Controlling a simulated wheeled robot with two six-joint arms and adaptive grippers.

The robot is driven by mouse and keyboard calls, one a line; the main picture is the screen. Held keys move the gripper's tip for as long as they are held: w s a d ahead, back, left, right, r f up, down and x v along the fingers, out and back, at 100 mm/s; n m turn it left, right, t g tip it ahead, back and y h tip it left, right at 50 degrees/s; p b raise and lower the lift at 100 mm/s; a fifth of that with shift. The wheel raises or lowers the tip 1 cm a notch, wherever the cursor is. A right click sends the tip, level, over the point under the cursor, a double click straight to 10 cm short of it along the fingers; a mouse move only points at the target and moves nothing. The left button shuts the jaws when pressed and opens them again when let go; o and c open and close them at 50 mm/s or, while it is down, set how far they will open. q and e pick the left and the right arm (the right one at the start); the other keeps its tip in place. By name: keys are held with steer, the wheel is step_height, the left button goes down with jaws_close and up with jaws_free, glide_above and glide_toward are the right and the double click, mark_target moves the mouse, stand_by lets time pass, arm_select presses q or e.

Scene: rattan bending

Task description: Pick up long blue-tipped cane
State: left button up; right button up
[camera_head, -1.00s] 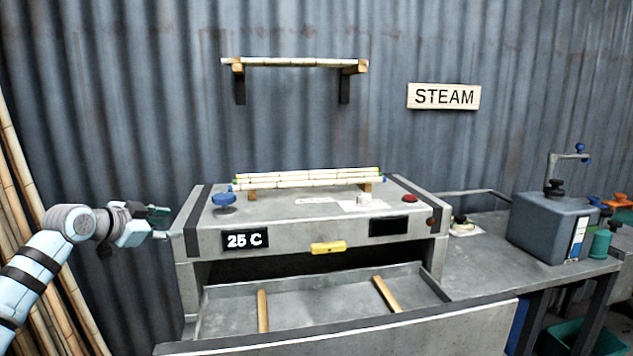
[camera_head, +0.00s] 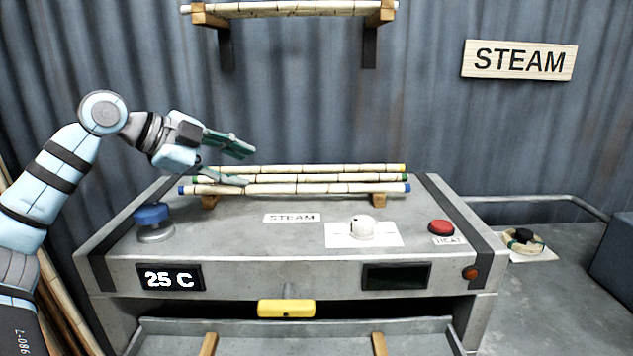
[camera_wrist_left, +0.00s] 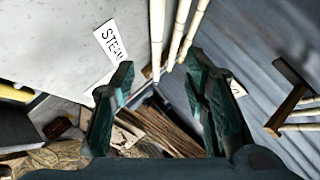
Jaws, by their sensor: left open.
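Three pale canes lie side by side on wooden rests on top of the steam box. The front one, the long blue-tipped cane (camera_head: 300,188), has blue at both ends. The middle cane (camera_head: 330,179) has green tips, and another cane (camera_head: 340,168) lies behind it. My left gripper (camera_head: 248,167) is open and empty, over the left part of the canes, with its lower finger overlapping them in the picture. In the left wrist view the open fingers (camera_wrist_left: 161,62) point toward the canes, the front one (camera_wrist_left: 157,30) being leftmost. Contact cannot be told. My right gripper is out of view.
The steam box (camera_head: 230,245) carries a blue knob (camera_head: 151,214), a white dial (camera_head: 362,228) and a red button (camera_head: 441,227). A wall shelf (camera_head: 290,10) with canes hangs above. A yellow handle (camera_head: 286,308) is at the front.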

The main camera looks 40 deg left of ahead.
mark_target(289, 188)
arm_select(q)
steer(key=p+x, duration=0.4)
steer(key=p, duration=0.1)
steer(key=shift+w+d+f+p, duration=0.15)
steer(key=shift+d+p, duration=0.15)
steer(key=shift+d, duration=0.2)
steer(key=p+x, duration=0.1)
steer(key=x, duration=0.1)
steer(key=p+x, duration=0.1)
steer(key=x, duration=0.1)
steer(key=a+x, duration=0.1)
steer(key=x, duration=0.2)
steer(key=shift+f+p, duration=0.15)
steer(key=shift+p, duration=0.25)
steer(key=shift+w+d+f, duration=0.1)
steer(key=shift+w+f, duration=0.2)
steer(key=shift+s, duration=0.2)
jaws_close()
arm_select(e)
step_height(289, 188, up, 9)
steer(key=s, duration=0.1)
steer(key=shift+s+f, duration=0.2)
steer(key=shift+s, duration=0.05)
